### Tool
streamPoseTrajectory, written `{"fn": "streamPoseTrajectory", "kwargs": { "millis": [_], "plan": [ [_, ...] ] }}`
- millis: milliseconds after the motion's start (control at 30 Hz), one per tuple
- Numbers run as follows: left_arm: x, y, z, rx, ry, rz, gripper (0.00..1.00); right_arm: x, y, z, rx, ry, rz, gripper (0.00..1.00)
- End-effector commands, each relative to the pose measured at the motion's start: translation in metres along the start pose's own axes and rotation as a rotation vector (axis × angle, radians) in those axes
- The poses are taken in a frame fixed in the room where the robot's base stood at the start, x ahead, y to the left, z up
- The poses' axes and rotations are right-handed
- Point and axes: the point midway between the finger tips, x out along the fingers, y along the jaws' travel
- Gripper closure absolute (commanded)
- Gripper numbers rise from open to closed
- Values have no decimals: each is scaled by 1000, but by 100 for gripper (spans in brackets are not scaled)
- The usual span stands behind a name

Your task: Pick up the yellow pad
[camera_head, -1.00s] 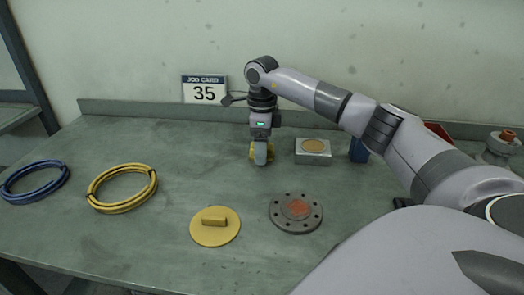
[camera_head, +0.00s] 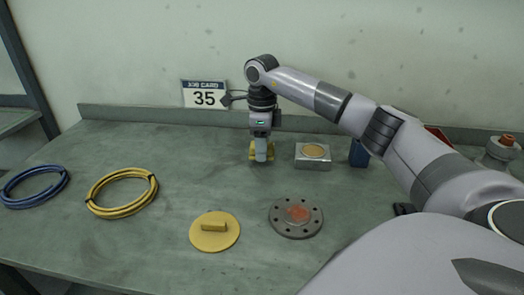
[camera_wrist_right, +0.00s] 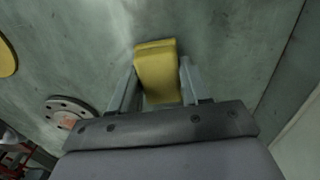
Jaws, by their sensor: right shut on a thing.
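The yellow pad (camera_wrist_right: 157,72) is a small block between the two fingers of my right gripper (camera_wrist_right: 158,88) in the right wrist view. The fingers are shut on its sides. In the head view the right gripper (camera_head: 262,157) points straight down at the back middle of the bench, and the yellow pad (camera_head: 252,153) shows partly behind its fingers. I cannot tell whether the pad touches the bench. My left gripper is not in view.
A metal box with a tan round top (camera_head: 313,155) stands just right of the gripper, with a blue block (camera_head: 359,153) beyond. A rusty flange (camera_head: 296,215) and a yellow disc with a handle (camera_head: 215,232) lie nearer. A yellow coil (camera_head: 122,193) and a blue coil (camera_head: 35,185) lie left.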

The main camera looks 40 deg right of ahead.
Motion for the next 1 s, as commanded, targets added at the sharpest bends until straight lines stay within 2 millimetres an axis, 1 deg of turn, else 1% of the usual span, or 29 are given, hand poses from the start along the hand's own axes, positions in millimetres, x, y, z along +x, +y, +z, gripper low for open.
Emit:
{"fn": "streamPoseTrajectory", "kwargs": {
  "millis": [167,267,300,400,467,500,600,700,800,1000],
  "plan": [
    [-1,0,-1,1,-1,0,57,-42,-1,1,0,-7,-5,83],
    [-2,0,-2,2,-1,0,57,-73,0,1,-1,-8,-6,83],
    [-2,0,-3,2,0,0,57,-86,0,2,-1,-8,-5,83],
    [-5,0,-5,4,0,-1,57,-117,0,1,0,-6,-4,83],
    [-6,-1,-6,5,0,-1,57,-133,0,1,-1,-6,-4,83],
    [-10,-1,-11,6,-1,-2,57,-143,0,0,0,-3,-4,83],
    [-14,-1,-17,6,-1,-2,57,-160,0,0,0,-3,-4,83],
    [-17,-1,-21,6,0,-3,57,-172,0,0,0,-1,-2,83],
    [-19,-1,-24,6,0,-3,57,-179,0,0,0,-2,-1,83],
    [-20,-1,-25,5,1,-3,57,-183,0,0,0,-1,-1,83]
  ]
}}
